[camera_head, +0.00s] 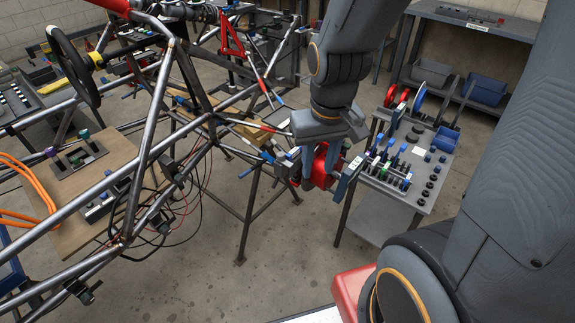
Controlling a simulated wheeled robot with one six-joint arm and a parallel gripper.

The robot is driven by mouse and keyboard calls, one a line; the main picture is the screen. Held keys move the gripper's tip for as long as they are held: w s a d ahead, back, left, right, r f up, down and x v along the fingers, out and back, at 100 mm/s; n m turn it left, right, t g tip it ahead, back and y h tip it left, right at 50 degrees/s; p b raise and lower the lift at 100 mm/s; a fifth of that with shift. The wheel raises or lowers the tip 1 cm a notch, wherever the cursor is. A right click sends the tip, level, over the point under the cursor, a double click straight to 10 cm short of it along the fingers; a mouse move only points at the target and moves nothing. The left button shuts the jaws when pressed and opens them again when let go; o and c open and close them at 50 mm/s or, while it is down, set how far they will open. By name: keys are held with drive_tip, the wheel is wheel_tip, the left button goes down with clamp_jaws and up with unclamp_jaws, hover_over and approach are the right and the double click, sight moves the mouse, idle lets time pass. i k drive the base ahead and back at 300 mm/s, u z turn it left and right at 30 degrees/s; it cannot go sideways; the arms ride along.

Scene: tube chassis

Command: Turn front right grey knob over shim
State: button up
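My gripper (322,170) hangs from the arm in the middle of the view, at the right end of the tube chassis (205,120). Its two fingers look spread apart, and a red part (319,166) shows between or behind them. I cannot tell whether the fingers touch this part. Small dark round knobs (429,184) stand in a row on the right side of the grey cart (423,204). I cannot make out a grey knob or a shim. The area behind the gripper is hidden.
The cart carries blue-topped pegs (394,161), a blue disc (419,88) and other small parts. A wooden board (85,190), orange hoses (28,190) and black cables are at left. Concrete floor (215,280) is open at the lower middle.

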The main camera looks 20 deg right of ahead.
sight(280, 156)
drive_tip(key=k, duration=0.2)
drive_tip(key=z, duration=1.05)
drive_tip(key=i, duration=0.6)
drive_tip(key=u, duration=1.1)
